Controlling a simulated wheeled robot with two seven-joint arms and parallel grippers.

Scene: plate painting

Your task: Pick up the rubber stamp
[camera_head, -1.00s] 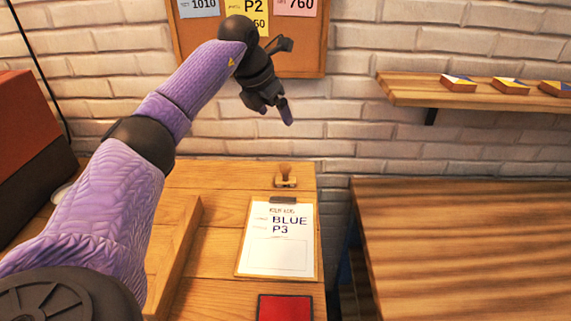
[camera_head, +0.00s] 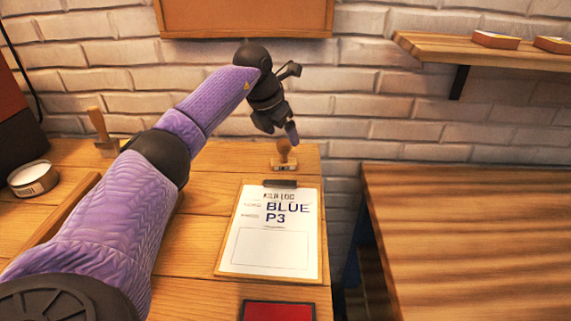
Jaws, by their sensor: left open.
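The rubber stamp (camera_head: 284,158) stands upright on the table's far right part, behind the clipboard. It has a round brown wooden handle on a small block base. My left gripper (camera_head: 283,131) is open, fingers pointing down, just above the stamp in the picture. One fingertip looks close to the top of the handle; I cannot tell whether they touch. The gripper holds nothing that I can see. My right gripper is out of view.
A clipboard (camera_head: 272,232) reading "BLUE P3" lies in front of the stamp. A red pad (camera_head: 278,310) lies nearer. A round container (camera_head: 33,179) and a wooden-handled tool (camera_head: 101,132) are at the left. A brick wall rises behind; a second table (camera_head: 465,240) is at the right.

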